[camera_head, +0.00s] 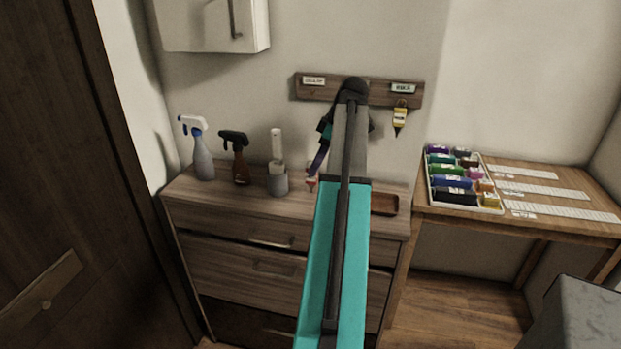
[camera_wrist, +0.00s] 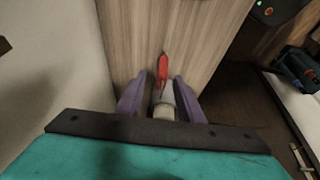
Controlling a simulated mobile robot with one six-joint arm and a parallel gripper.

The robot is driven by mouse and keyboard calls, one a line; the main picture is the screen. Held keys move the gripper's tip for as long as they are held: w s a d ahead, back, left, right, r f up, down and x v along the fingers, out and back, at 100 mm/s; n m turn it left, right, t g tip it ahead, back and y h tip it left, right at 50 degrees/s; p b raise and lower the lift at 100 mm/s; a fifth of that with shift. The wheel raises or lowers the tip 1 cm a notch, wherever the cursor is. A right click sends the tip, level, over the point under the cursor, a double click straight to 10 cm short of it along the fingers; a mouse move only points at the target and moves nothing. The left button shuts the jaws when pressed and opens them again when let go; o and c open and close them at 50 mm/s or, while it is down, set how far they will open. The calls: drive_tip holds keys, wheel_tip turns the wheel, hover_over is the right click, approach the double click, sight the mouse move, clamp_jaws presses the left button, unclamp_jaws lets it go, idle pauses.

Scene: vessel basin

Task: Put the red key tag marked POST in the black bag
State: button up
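The red key tag (camera_wrist: 162,72) shows in the wrist view between and just beyond the purple fingers of my gripper (camera_wrist: 163,85). A pale part sits between the fingers, which appear closed on it. In the head view the tag (camera_head: 311,183) shows small, red with a pale part above, below the purple finger of my gripper (camera_head: 318,161), over the dresser. Its marking is not readable. My arm hides part of the gripper in the head view. I cannot make out a black bag in either view.
A dresser (camera_head: 225,197) carries two spray bottles, a brush in a grey holder (camera_head: 277,183) and a brown tray (camera_head: 385,204). A desk (camera_head: 500,170) at right holds a tray of coloured items.

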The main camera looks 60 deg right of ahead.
sight(312, 184)
drive_tip(key=shift+w+a+f+p, duration=0.1)
drive_tip(key=shift+a+f+p, duration=0.05)
drive_tip(key=shift+f, duration=0.2)
drive_tip(key=shift+w+a+f+p, duration=0.1)
drive_tip(key=shift+f+p, duration=0.05)
drive_tip(key=shift+f, duration=0.2)
drive_tip(key=shift+p+x, duration=0.3)
drive_tip(key=shift+x, duration=1.25)
clamp_jaws()
